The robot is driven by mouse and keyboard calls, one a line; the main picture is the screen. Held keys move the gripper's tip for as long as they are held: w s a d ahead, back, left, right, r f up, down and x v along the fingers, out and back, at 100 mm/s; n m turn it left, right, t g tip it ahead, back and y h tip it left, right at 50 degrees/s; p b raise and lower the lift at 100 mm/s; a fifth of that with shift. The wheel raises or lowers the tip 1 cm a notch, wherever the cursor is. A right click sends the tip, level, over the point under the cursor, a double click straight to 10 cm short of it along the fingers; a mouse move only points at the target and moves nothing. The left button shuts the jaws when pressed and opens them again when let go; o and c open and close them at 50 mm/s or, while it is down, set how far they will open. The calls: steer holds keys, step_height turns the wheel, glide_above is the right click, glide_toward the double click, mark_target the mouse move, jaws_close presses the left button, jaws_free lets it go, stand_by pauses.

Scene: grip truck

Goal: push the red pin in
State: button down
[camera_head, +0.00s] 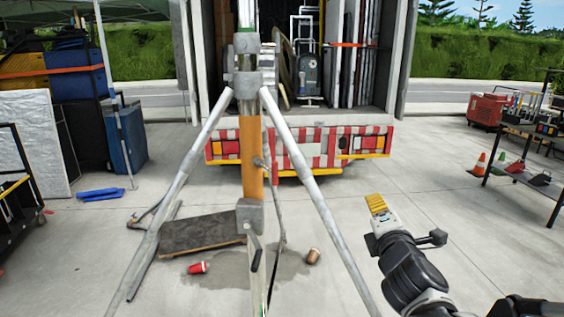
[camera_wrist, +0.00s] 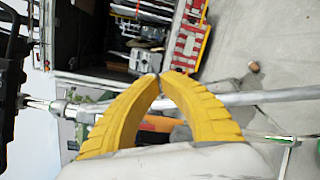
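A tripod stand with an orange column (camera_head: 252,150) stands upright in front of the truck in the head view. A small grey knob sticks out of the column's right side. A small slim red piece (camera_head: 273,175) shows just right of it, perhaps the red pin; I cannot tell how far in it sits. My gripper (camera_head: 376,203) is right of the stand, apart from it, with its yellow fingers up. In the wrist view my gripper (camera_wrist: 160,75) has its curved fingertips together with nothing between them. The orange column (camera_wrist: 160,123) is partly hidden behind the fingers; no pin shows clearly there.
The open truck (camera_head: 300,140) stands behind the stand. A dark board (camera_head: 202,234), a red cup (camera_head: 198,267) and a brown cup (camera_head: 313,256) lie on the ground. A rack (camera_head: 520,150) and orange cone (camera_head: 479,165) stand at right. Ground around my gripper is clear.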

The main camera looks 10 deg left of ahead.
steer(key=w+a+r+n+y+p, duration=0.1)
steer(key=w+a+n+y+p, duration=0.2)
steer(key=a+n+y, duration=0.55)
steer(key=n+g+p, duration=0.1)
steer(key=n+g, duration=0.2)
steer(key=n, duration=0.8)
glide_toward(274, 177)
steer(key=shift+t+y, duration=0.25)
steer(key=shift+t, duration=0.05)
steer(key=x, duration=0.2)
steer(key=b+x, duration=0.1)
steer(key=x, duration=0.2)
steer(key=b+x, duration=0.1)
steer(key=x, duration=0.2)
steer(key=shift+f, duration=0.4)
steer(key=shift+w, duration=0.1)
steer(key=x, duration=0.5)
steer(key=shift+a, duration=0.25)
